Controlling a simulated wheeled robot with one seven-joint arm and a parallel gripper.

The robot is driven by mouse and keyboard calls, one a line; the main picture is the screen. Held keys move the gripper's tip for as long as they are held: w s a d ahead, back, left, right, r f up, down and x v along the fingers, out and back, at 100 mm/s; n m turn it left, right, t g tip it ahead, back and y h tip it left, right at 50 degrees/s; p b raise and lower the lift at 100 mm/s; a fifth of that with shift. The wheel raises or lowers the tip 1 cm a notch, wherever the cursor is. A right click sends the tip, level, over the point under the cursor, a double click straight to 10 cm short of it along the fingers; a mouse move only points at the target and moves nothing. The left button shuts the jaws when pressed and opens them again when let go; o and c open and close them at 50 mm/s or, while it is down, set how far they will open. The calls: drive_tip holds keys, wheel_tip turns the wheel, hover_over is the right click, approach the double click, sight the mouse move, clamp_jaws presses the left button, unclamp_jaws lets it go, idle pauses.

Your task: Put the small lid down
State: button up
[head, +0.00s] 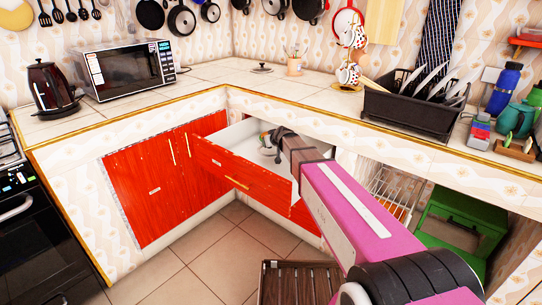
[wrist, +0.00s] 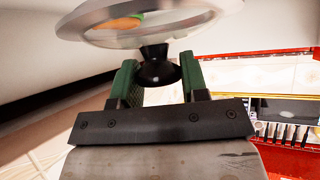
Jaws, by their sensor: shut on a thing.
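The small lid (wrist: 215,12) is a glass disc with a pale rim and a black knob, seen close up in the wrist view. My gripper (wrist: 158,75) is shut on its knob, with the green fingers on either side. In the head view my gripper (head: 277,138) is over the open drawer (head: 232,140), inside its walls. The lid (head: 267,142) is small there and partly hidden by my gripper. I cannot tell whether it touches the drawer bottom. Something orange and green shows through the glass.
Another lid with a dark knob (head: 262,68) lies on the counter (head: 215,76) at the back corner. A wooden cup (head: 294,66) stands beside it. A black dish rack (head: 415,103) and a microwave (head: 128,68) stand further along. A slatted brown rack (head: 298,283) is on the floor.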

sight(269, 152)
drive_tip(key=shift+f, duration=3.05)
drive_tip(key=shift+f, duration=0.2)
drive_tip(key=o, duration=1.1)
drive_tip(key=shift+r, duration=0.1)
drive_tip(key=shift+r, duration=0.15)
drive_tip(key=v, duration=1.2)
